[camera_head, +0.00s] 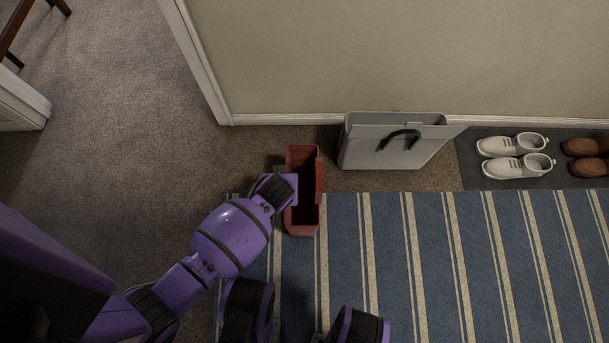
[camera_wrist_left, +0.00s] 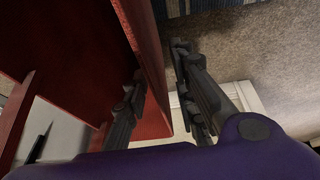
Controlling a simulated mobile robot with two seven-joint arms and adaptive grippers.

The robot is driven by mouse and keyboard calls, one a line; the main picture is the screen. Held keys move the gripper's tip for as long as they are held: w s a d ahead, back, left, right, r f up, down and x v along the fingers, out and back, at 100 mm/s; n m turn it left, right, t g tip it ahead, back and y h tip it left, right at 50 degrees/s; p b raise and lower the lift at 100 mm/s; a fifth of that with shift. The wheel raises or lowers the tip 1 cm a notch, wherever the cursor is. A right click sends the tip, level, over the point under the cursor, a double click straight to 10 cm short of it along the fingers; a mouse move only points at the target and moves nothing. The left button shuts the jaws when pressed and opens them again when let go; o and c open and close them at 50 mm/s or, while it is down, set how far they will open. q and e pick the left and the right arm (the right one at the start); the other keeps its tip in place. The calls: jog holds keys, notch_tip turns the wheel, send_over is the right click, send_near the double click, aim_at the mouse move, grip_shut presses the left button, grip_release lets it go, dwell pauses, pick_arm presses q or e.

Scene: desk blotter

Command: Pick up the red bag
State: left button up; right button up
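The red bag (camera_head: 303,222) stands upright and open-topped on the floor, its near end at the edge of the striped rug. My left gripper (camera_wrist_left: 160,75) is at the left side of the bag, pointing down. In the left wrist view, one finger is inside the bag and the other is outside, with the red side wall (camera_wrist_left: 152,60) between them. The fingers are apart, with a gap beside the wall. In the head view, my left wrist hides the fingers and part of the bag's left rim. My right gripper is not in view.
A grey bag (camera_head: 365,150) with a black handle stands right of the red bag, against the wall. White shoes (camera_head: 515,167) and brown shoes (camera_head: 590,167) sit on a dark mat at the right.

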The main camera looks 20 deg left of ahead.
pick_arm(q)
jog(key=b+x, duration=0.1)
jog(key=x, duration=0.2)
jog(key=shift+d+f+b, duration=0.15)
jog(key=shift+f+b, duration=0.15)
jog(key=shift+f, duration=0.05)
jog(key=shift+r, duration=0.15)
grip_shut()
jog(key=shift+w, duration=0.1)
